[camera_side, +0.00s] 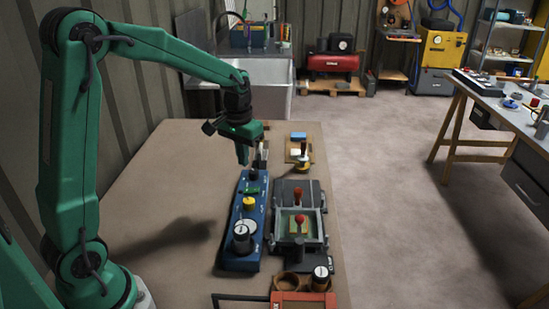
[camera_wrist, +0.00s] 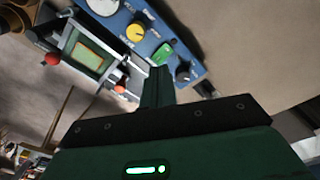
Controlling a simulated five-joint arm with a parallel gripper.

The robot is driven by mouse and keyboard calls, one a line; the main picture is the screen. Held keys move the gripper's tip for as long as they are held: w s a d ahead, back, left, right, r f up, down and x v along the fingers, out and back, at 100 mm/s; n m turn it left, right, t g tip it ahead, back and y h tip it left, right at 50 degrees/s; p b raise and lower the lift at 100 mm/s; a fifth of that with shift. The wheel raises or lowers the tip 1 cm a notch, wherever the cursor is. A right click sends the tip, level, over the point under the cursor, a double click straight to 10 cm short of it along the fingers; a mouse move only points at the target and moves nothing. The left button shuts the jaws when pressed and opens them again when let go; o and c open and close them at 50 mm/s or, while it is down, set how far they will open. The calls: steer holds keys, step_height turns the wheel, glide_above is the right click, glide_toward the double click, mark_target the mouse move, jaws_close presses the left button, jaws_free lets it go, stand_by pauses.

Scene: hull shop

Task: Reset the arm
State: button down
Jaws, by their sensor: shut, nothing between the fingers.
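My gripper (camera_side: 243,156) hangs from my green arm above the far end of the blue control panel (camera_side: 241,222) in the side view. Its fingers are together and nothing shows between them. In the wrist view my gripper (camera_wrist: 158,75) points toward the panel (camera_wrist: 187,45), close to its green switch (camera_wrist: 163,54) and black knob (camera_wrist: 184,72). A yellow knob (camera_side: 249,203) and a silver dial (camera_side: 241,238) sit on the panel's nearer part. I cannot tell whether the fingertips touch anything.
Right of the panel stands a grey framed device (camera_side: 298,237) with red-knobbed levers (camera_side: 298,193). A wooden block with a yellow-based handle (camera_side: 301,158) lies behind it. Round holders (camera_side: 288,282) and a red-brown box stand at the front. The table's (camera_side: 155,185) left side is clear.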

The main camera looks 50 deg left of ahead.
steer(key=s+d+r+m+t, duration=0.1)
steer(key=s+d+r, duration=0.1)
steer(key=s, duration=0.4)
steer(key=s+d+r+t, duration=0.2)
steer(key=s+d+r, duration=0.1)
steer(key=s, duration=0.4)
steer(key=s+d+r+m+t, duration=0.1)
steer(key=s+d+r+t, duration=0.1)
steer(key=s, duration=0.4)
steer(key=shift+s+d+r+m, duration=0.35)
steer(key=shift+d+r, duration=0.4)
steer(key=shift+r, duration=0.25)
